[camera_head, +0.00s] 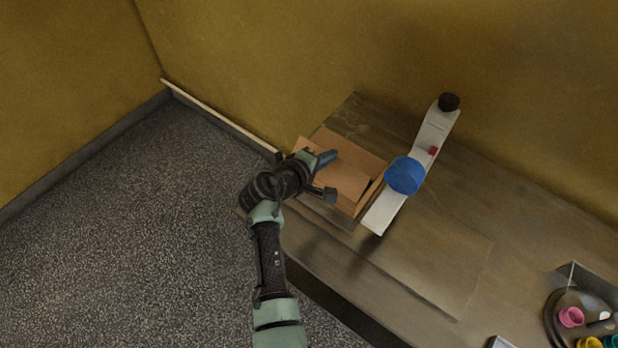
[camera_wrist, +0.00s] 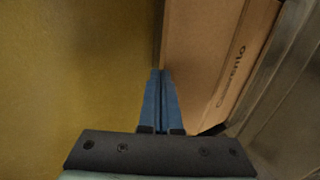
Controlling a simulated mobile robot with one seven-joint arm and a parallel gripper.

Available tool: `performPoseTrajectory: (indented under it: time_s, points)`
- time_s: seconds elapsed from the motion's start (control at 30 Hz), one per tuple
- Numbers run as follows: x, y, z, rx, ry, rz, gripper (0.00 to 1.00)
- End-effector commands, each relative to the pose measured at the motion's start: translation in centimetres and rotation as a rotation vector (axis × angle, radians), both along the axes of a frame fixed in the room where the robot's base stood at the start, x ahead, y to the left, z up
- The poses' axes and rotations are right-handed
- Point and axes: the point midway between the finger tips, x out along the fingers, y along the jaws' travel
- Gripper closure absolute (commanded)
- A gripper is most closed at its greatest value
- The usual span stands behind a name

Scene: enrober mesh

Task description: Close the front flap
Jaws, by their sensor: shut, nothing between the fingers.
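A brown cardboard box (camera_head: 352,156) stands on the worktop, with cardboard panels showing at its top and a dark gap at its right side. Which panel is the front flap cannot be told for sure. My gripper (camera_head: 328,158) is over the box in the head view, its blue fingers together and empty. In the wrist view, the shut fingers (camera_wrist: 160,76) point at the left edge of a cardboard panel (camera_wrist: 205,60) with dark printed lettering. Whether the fingertips touch it cannot be told. My wrist hides part of the box's left side.
A white bar-shaped device (camera_head: 384,210) with a blue disc (camera_head: 405,175) and a black knob (camera_head: 448,102) stands close at the box's right. A dark round tray (camera_head: 552,318) with colourful cups is at the far right. The worktop (camera_head: 490,215) between is mostly clear.

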Motion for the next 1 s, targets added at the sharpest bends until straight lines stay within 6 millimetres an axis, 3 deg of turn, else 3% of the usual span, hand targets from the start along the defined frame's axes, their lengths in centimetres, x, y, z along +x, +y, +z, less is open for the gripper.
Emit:
performPoseTrajectory:
  time_s: [0.13,0.6,1.0]
  points:
    - [1.0,-0.8,0.3,0.085,0.112,-0.005,1.00]
    - [2.9,-2.1,-2.2,0.316,0.431,-0.001,1.00]
    - [3.3,-2.4,-3.0,0.337,0.466,0.000,1.00]
